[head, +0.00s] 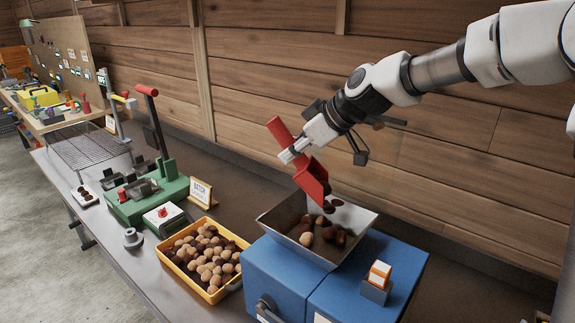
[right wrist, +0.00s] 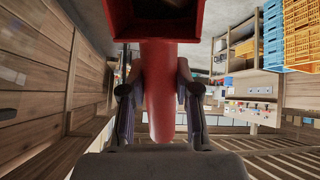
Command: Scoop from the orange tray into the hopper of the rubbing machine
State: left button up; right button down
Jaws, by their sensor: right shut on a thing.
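My right gripper (head: 295,155) is shut on the handle of a red scoop (head: 312,180). The scoop is tilted steeply, mouth down, above the grey metal hopper (head: 360,222) on the blue rubbing machine (head: 285,275). Several brown and tan chestnuts (head: 308,238) lie in the hopper, and a few dark ones are at the scoop's lip. The right wrist view shows the scoop's red handle (right wrist: 158,95) between the two fingers. The orange-yellow tray (head: 212,297) left of the machine holds many chestnuts. My left gripper is not in view.
A green device (head: 145,203) with a red-handled lever, a small white-topped box (head: 165,218) and a batch card (head: 201,192) stand near the tray. An orange-and-white block (head: 380,273) sits on the machine's right part. A wooden wall runs behind.

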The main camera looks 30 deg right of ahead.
aim_at(309, 161)
jog(key=shift+s+d+t+b, duration=0.15)
jog(key=shift+d+t+b, duration=0.15)
jog(key=shift+b, duration=0.55)
jog(key=s+d+r+t+y+p, duration=0.1)
jog(key=p, duration=0.2)
jog(key=s+r+y+p, duration=0.1)
jog(key=p, duration=0.3)
jog(key=shift+d+r+t, duration=0.2)
jog(key=shift+d+t, duration=0.15)
jog(key=shift+t, duration=0.05)
jog(key=shift+s+d+m+t+y+p, duration=0.2)
jog(key=shift+m+t+y+p, duration=0.1)
jog(key=shift+p, duration=0.4)
jog(key=shift+s+d+f, duration=0.1)
jog(key=shift+d, duration=0.05)
